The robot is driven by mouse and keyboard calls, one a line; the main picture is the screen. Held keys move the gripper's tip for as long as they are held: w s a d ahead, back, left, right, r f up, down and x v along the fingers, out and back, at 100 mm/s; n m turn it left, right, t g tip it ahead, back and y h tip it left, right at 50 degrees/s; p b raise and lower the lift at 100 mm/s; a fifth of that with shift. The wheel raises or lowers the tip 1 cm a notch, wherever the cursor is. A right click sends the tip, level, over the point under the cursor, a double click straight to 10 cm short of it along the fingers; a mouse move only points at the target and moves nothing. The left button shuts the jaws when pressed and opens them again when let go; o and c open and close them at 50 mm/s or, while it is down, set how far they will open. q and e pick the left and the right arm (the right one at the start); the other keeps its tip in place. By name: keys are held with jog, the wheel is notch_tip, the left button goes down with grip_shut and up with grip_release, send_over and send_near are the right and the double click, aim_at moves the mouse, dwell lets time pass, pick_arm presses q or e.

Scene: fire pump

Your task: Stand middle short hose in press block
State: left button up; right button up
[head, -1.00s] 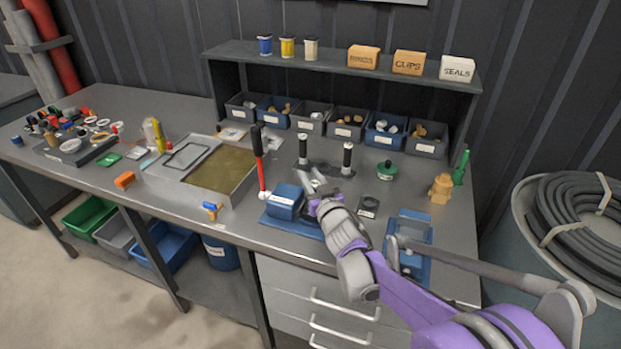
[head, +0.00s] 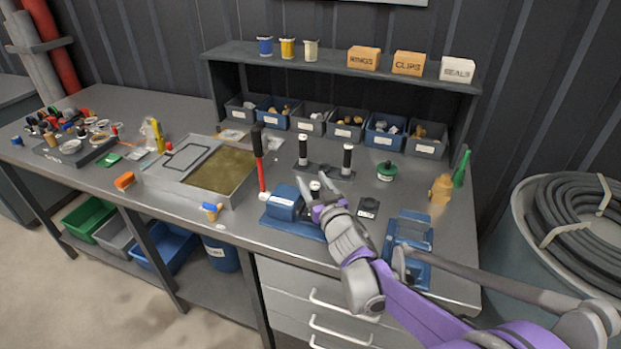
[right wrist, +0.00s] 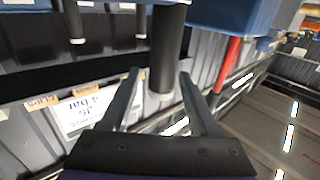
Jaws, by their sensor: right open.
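The middle short hose, dark with a pale end, stands by the blue press block (head: 286,203); its pale end (head: 315,186) shows between my right gripper's fingers. In the right wrist view the hose (right wrist: 167,45) runs between the two spread fingers (right wrist: 161,84), with gaps on both sides. The blue block (right wrist: 220,14) is beside it there. My right gripper (head: 312,188) is open around the hose's end. The hose's lower end is hidden in the head view, so its seating cannot be told. My left gripper is out of view.
Two other short hoses (head: 303,150) (head: 347,160) stand upright on a dark rack (head: 325,172) behind. A blue fixture (head: 408,240) and small black box (head: 368,207) are to the right. A shallow tray (head: 222,172) lies left.

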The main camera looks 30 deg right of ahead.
jog(key=s+a, duration=0.2)
jog(key=s, duration=0.8)
jog(key=s+a+f+n+g+y, duration=0.1)
jog(key=s+a+f+g, duration=0.5)
jog(key=s+f, duration=0.2)
jog(key=s+a+f+g+y, duration=0.1)
jog(key=s+a+f+g, duration=0.5)
jog(key=s, duration=0.7)
notch_tip(320, 180, down, 2)
jog(key=shift+a+f+n+g+y, duration=0.1)
jog(key=shift+a+n+g+y, duration=0.3)
jog(key=shift+a, duration=0.25)
